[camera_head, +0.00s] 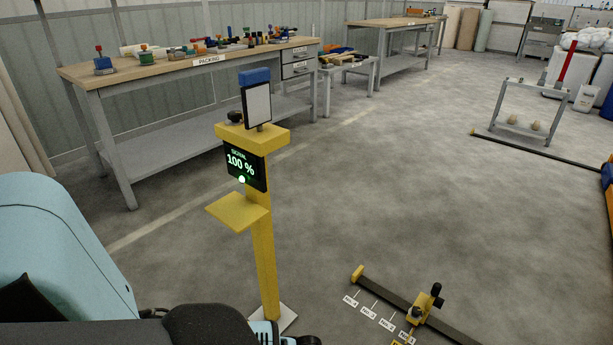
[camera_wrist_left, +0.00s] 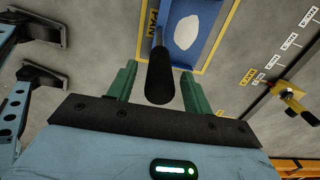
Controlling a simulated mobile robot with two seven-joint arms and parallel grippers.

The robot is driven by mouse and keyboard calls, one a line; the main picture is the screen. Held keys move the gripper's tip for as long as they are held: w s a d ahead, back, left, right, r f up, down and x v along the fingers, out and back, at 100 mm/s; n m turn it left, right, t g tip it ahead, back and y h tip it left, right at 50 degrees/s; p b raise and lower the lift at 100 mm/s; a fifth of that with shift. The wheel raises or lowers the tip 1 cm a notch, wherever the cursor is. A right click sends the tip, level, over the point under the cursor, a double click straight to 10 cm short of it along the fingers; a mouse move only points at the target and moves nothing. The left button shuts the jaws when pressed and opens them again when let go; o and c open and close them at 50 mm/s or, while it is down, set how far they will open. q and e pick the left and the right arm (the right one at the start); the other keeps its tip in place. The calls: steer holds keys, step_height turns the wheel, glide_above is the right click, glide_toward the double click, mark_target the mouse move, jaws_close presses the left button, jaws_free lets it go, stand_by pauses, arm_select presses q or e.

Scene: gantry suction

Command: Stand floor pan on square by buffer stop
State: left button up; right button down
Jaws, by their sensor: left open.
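The floor pan (camera_wrist_left: 182,50) is blue with a white patch on its face and shows at the top of the left wrist view. Its black handle (camera_wrist_left: 160,78) points towards my wrist. A yellow-outlined square (camera_wrist_left: 203,70) marked PAN surrounds the pan in that view; whether its base touches the floor I cannot tell. My left gripper (camera_wrist_left: 157,80) has two green fingers spread apart, one each side of the handle, with gaps showing. The yellow buffer stop (camera_head: 424,303) with a black knob sits on a dark floor rail, and also shows in the left wrist view (camera_wrist_left: 291,97). My right gripper is not in view.
A yellow post (camera_head: 262,250) with a 100 % screen stands close ahead. A packing bench (camera_head: 150,78) with tools is behind it on the left. The dark rail (camera_head: 385,294) with small labels crosses the floor at lower right. Open floor lies in the middle.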

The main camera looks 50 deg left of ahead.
arm_select(q)
step_height(320, 180, up, 10)
steer(key=p, duration=0.3)
steer(key=shift+f, duration=0.2)
steer(key=shift+r+p, duration=0.4)
steer(key=shift+r, duration=0.25)
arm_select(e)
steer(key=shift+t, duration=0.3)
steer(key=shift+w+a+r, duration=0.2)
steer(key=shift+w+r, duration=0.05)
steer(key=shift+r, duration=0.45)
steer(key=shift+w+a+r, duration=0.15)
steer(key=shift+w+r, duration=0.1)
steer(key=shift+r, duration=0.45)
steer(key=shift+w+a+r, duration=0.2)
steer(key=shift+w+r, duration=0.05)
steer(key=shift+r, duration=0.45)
